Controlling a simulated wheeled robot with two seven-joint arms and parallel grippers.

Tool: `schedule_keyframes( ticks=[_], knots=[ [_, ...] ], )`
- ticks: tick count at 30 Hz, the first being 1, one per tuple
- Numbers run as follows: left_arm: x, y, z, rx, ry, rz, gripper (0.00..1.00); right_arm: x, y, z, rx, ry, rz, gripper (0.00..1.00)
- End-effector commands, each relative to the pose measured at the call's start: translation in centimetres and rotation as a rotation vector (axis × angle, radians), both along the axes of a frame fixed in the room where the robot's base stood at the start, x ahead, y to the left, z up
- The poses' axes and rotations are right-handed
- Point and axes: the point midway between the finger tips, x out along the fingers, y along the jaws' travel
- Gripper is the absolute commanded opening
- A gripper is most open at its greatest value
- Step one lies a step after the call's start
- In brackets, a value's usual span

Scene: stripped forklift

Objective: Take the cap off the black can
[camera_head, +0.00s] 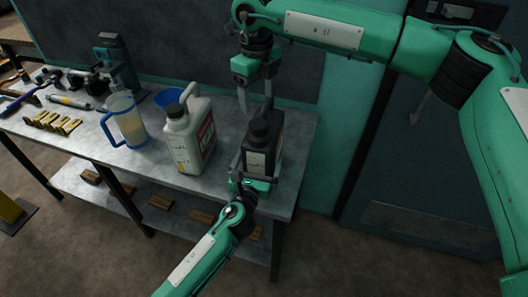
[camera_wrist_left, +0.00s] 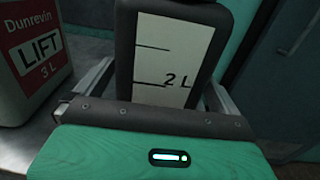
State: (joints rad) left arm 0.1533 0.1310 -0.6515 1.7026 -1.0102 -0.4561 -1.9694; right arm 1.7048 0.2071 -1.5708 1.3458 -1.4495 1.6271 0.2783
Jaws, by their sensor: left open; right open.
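The black can (camera_head: 263,150) stands upright near the right end of the workbench, its black cap (camera_head: 259,130) on top. The left wrist view shows the can's pale label strip (camera_wrist_left: 170,60) marked 2 L. My left gripper (camera_head: 254,165) is open at the near side of the can, with one finger on each side of its body. Whether the fingers touch it, I cannot tell. My right gripper (camera_head: 255,106) is open and points down just above the cap, its fingers apart. The cap does not show in the left wrist view.
A pale canister (camera_head: 188,140) with a red label stands close left of the can. A clear jug (camera_head: 126,122) with a blue handle and a blue funnel (camera_head: 168,97) are farther left. The workbench's (camera_head: 297,165) right edge is close to the can.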

Motion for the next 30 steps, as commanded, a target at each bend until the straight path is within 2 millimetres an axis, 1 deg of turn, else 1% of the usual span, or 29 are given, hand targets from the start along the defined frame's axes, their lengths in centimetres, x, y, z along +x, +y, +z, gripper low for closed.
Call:
schedule_keyframes(
  ticks=[1, 3, 6, 15, 16, 20, 21, 23, 24, 26, 27, 28, 30],
  knots=[
    [0.6, -0.2, 0.0, 0.000, 0.000, 0.001, 1.00, 0.0, 0.0, 0.0, 0.000, 0.000, 0.000, 0.67],
    [1.2, -0.3, 0.0, 0.000, 0.001, 0.001, 1.00, 0.0, 0.0, 0.0, 0.000, 0.000, 0.000, 0.67],
    [1.7, -0.4, 0.0, 0.000, 0.001, 0.001, 1.00, 0.0, 0.0, 0.0, 0.000, 0.000, 0.000, 0.67],
    [2.0, -0.5, 0.0, 0.000, 0.001, 0.001, 1.00, 0.0, 0.0, 0.0, 0.001, 0.001, 0.000, 0.67],
    [2.0, -0.5, 0.0, 0.000, 0.001, 0.001, 0.98, 0.0, 0.0, 0.0, 0.001, 0.001, 0.000, 0.67],
    [1.9, -0.5, 0.0, 0.000, 0.001, 0.001, 0.72, 0.0, 0.0, 0.0, 0.001, 0.001, 0.000, 0.67],
    [1.9, -0.5, 0.0, 0.000, 0.001, 0.001, 0.65, 0.0, 0.0, 0.0, 0.001, 0.001, 0.000, 0.67],
    [1.9, -0.5, 0.0, 0.000, 0.001, 0.001, 0.53, 0.0, 0.0, 0.0, 0.001, 0.001, 0.000, 0.67],
    [1.9, -0.5, 0.0, 0.000, 0.001, 0.001, 0.45, 0.0, 0.0, 0.0, 0.001, 0.001, 0.000, 0.67],
    [1.9, -0.5, 0.0, 0.000, 0.001, 0.001, 0.33, 0.0, 0.0, 0.0, 0.001, 0.001, 0.000, 0.67],
    [1.9, -0.5, 0.0, 0.000, 0.001, 0.001, 0.25, 0.0, 0.0, 0.0, 0.001, 0.001, -0.003, 0.67],
    [1.9, -0.5, 0.0, 0.000, 0.001, 0.001, 0.20, 0.0, 0.0, 0.0, 0.001, 0.001, -0.009, 0.67],
    [1.9, -0.5, 0.0, 0.000, 0.001, 0.001, 0.20, 0.0, 0.0, 0.0, 0.001, 0.001, -0.035, 0.67]
  ],
)
